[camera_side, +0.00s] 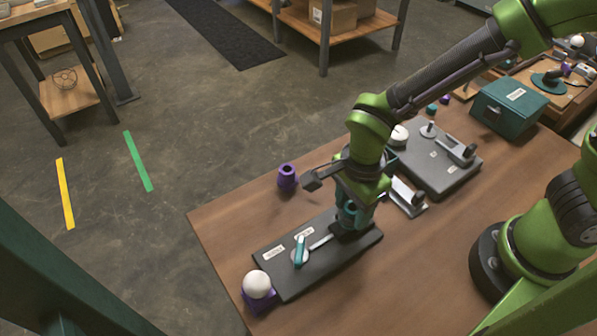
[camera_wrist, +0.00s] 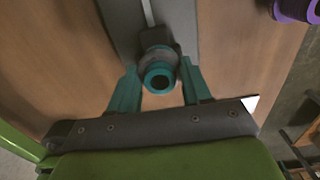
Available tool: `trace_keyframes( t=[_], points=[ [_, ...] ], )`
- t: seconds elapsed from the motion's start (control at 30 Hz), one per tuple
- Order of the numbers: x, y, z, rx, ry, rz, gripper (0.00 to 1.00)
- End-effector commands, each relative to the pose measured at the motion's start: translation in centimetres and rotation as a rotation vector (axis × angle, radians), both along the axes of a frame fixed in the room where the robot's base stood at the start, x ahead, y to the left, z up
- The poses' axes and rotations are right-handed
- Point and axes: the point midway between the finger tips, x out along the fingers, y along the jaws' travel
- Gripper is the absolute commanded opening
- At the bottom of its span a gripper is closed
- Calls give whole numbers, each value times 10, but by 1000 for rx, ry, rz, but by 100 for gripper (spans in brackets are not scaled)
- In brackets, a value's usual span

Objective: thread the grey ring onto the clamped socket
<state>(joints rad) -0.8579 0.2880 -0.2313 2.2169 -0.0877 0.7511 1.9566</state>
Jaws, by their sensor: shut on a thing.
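In the wrist view, the teal socket (camera_wrist: 159,79) shows its round rim and dark opening between my fingers, in front of a dark clamp (camera_wrist: 154,36). The grey ring (camera_wrist: 160,53) appears as a band around the socket, beyond its rim. My gripper (camera_wrist: 160,68) has its two teal fingers on either side, shut on the ring. How far down the ring sits is hard to tell. In the side view, my gripper (camera_side: 350,218) points down over the right end of the dark board (camera_side: 290,285); the ring and clamp are mostly hidden there.
The board carries a teal lever (camera_side: 300,250). A white ball (camera_side: 257,284) sits on a purple holder at its left end. A purple part (camera_side: 287,178) stands behind. A second grey board (camera_side: 440,170) and a teal box (camera_side: 509,106) are at right. The front table is clear.

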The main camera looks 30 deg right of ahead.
Motion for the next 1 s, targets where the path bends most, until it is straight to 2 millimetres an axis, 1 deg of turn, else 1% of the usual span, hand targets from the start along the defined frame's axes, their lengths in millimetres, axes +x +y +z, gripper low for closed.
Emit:
trace_keyframes(
  t=[0.2,0.3,0.4,0.73,0.77,0.87,1.0],
  points=[
    [-2,0,-3,-5,4,-345,6],
    [-2,0,-3,-4,4,-471,6],
    [-2,0,-3,-4,4,-532,6],
    [-2,0,-3,-4,5,-563,6],
    [-2,0,-3,-4,5,-587,6],
    [-3,0,-3,-5,4,-731,6],
    [-3,0,-4,-6,4,-971,6]
  ],
)
